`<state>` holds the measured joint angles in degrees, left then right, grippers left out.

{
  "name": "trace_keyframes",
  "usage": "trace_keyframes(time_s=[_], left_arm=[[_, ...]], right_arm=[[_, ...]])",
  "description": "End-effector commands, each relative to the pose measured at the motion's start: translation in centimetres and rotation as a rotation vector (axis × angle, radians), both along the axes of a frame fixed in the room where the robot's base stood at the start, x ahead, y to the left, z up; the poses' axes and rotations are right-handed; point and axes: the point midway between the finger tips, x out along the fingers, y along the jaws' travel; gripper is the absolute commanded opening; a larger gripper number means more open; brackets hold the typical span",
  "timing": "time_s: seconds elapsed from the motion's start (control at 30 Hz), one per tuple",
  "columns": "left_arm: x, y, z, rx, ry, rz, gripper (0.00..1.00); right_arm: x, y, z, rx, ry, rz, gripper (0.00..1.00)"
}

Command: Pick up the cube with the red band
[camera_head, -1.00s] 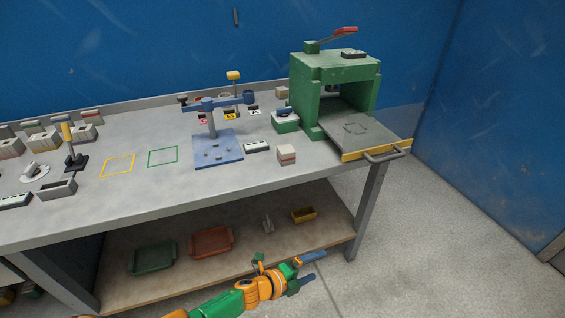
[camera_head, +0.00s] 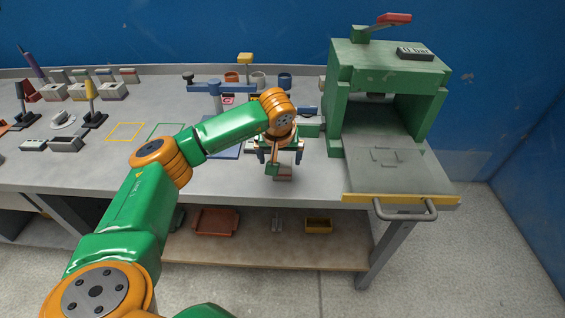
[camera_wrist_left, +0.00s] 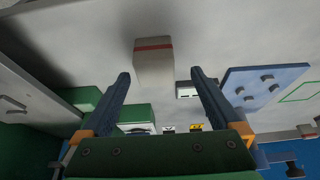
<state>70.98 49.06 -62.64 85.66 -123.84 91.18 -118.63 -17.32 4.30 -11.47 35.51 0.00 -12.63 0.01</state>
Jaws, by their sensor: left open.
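The pale cube with the red band (camera_wrist_left: 154,65) stands on the bench top. In the wrist view it lies ahead of and between the two fingertips. In the head view the cube (camera_head: 284,173) shows only in part, below my left gripper (camera_head: 281,160), whose wrist and fingers hide the rest. The left gripper (camera_wrist_left: 160,75) is open, with blue fingers pointing toward the cube and nothing held. I cannot tell whether either finger touches the cube. My right gripper is not in view.
The green press (camera_head: 390,65) stands right of the cube, its grey plate (camera_head: 395,165) reaching the bench's front edge. A blue fixture plate (camera_wrist_left: 262,85) and a small pale block with dark marks (camera_wrist_left: 186,89) are near the cube. Bins (camera_head: 215,222) sit on the lower shelf.

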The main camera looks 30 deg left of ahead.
Motion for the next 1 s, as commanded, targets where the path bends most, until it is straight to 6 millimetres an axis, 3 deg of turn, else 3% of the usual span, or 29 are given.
trace_keyframes(time_s=[0.13,0.37,0.73,1.0], left_arm=[[0.7,0.4,-2.1,-0.003,0.002,0.001,0.97],[0.8,0.4,-2.6,-0.004,-0.001,0.001,0.97],[0.8,0.4,-2.6,-0.005,-0.001,0.001,0.0],[0.9,0.4,-2.4,-0.005,-0.002,0.001,0.0]], right_arm=[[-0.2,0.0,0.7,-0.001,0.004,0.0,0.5],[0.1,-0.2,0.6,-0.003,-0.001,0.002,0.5],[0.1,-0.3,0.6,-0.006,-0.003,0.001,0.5],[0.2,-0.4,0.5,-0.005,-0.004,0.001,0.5]])
